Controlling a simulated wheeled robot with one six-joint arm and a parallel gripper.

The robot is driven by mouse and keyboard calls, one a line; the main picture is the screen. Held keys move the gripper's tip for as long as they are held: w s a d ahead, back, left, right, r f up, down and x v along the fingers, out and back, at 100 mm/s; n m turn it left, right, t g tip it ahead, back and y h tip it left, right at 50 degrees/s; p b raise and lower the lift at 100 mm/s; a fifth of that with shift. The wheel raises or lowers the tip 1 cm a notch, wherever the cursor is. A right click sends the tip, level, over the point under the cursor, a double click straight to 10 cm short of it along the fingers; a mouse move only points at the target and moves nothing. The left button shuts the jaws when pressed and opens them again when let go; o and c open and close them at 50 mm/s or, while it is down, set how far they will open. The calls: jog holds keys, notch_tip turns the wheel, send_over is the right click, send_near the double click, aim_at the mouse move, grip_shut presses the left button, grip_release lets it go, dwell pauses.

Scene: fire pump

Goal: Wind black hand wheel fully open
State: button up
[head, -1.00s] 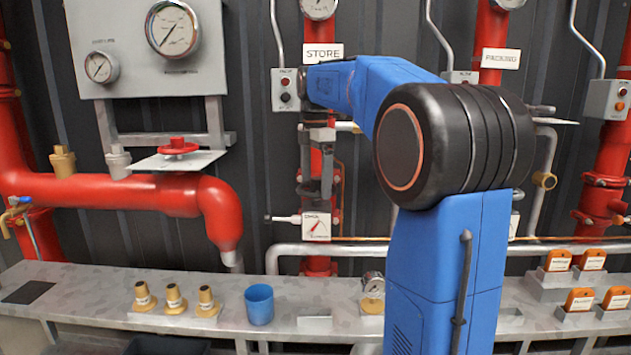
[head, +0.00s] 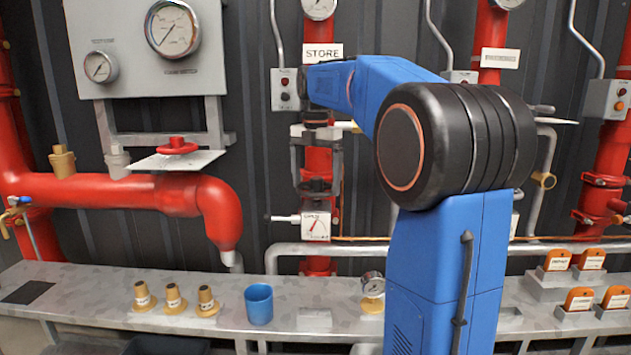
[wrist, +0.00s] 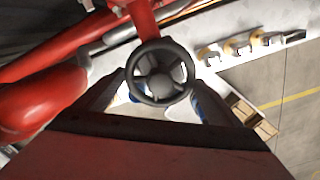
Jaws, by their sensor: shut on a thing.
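The black hand wheel (head: 316,187) is on the red pipe under the STORE sign, with its round rim and spokes facing up at the wrist camera (wrist: 160,72). My gripper (head: 317,182) points down over it, one finger on each side, shut on its rim. In the wrist view my gripper (wrist: 160,88) has its fingers at the left and right of the rim. A small white dial (head: 315,226) with a red pointer is just below the wheel; its reading is too small to tell.
A grey bench (head: 90,285) below holds several brass fittings, a blue cup (head: 259,304), a small gauge (head: 373,285) and orange tags (head: 581,299). My blue arm hides part of the wall at the right.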

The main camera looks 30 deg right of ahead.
jog(key=n, duration=0.5)
jog(key=o, duration=1)
jog(key=m, duration=1.3)
jog(key=shift+w+m, duration=0.15)
jog(key=shift+m, duration=0.25)
jog(key=m, duration=0.4)
jog(key=shift+w+m, duration=0.1)
jog(key=shift+m, duration=0.3)
jog(key=m, duration=0.5)
jog(key=shift+d+m, duration=0.1)
jog(key=shift+m, duration=0.2)
